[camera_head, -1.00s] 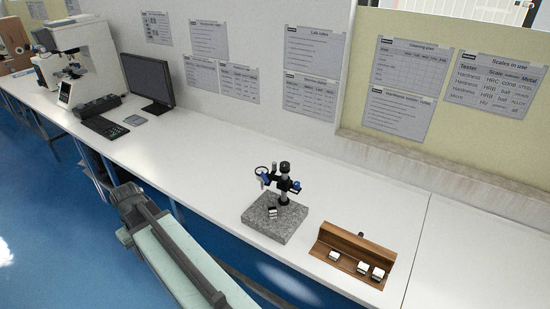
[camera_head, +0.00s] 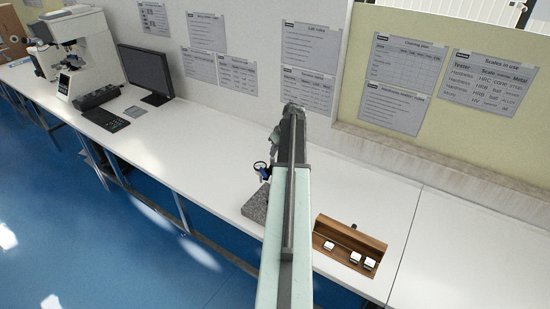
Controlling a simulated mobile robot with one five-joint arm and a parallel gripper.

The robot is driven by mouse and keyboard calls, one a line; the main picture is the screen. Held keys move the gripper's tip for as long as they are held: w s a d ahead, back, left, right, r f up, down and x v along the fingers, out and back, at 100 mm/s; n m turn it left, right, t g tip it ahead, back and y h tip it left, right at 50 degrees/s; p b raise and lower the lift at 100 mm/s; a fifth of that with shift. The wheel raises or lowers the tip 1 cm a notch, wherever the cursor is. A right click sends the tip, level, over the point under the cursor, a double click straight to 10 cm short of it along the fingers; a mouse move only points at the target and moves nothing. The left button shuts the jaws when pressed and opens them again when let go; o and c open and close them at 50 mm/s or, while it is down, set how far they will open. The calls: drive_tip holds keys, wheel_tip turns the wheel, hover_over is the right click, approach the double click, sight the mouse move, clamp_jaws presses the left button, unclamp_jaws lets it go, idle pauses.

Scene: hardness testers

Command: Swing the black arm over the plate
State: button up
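The small tester stands on a grey granite plate (camera_head: 255,205) near the front of the white bench. My arm is now in front of most of it, so only the plate's left part shows. A dial-like ring and a blue knob (camera_head: 265,172) of the tester show just left of my arm. The tester's black arm and column are hidden behind my arm. The end of my arm (camera_head: 290,115) is raised above and beyond the tester. My gripper's fingers cannot be made out there.
A wooden tray (camera_head: 375,245) with white-topped blocks stands right of the plate. A monitor (camera_head: 147,72), a keyboard (camera_head: 106,119) and a white microscope-like tester (camera_head: 75,50) stand at the left. The bench (camera_head: 195,145) between them and the plate is clear.

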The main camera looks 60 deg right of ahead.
sight(273, 159)
drive_tip(key=b+x, duration=0.5)
drive_tip(key=x, duration=0.2)
drive_tip(key=shift+s, duration=0.1)
drive_tip(key=shift+r, duration=0.15)
